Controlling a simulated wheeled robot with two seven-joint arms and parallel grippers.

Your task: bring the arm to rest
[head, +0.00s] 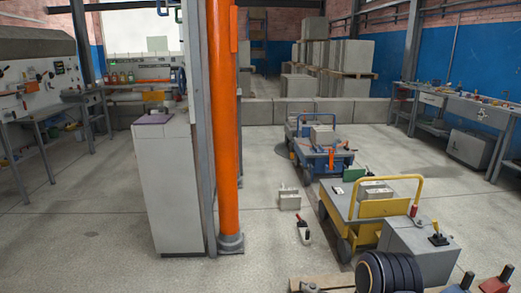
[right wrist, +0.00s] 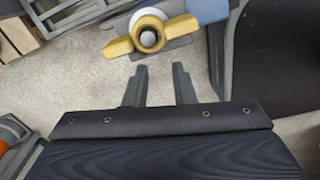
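My right gripper (right wrist: 159,67) shows in the right wrist view. Its two dark fingers stand apart with nothing between them. A yellow winged fitting (right wrist: 150,36) with a round opening lies beyond the fingertips, apart from them. My left gripper is not in view, and neither gripper shows in the head view.
A yellow-railed cart (head: 365,207) stands at the right, with a blue cart (head: 322,160) behind it. An orange post (head: 223,130) and a white cabinet (head: 173,190) stand left of centre. A dark ribbed object (head: 390,273) is close at bottom right. Open floor (head: 90,240) lies left.

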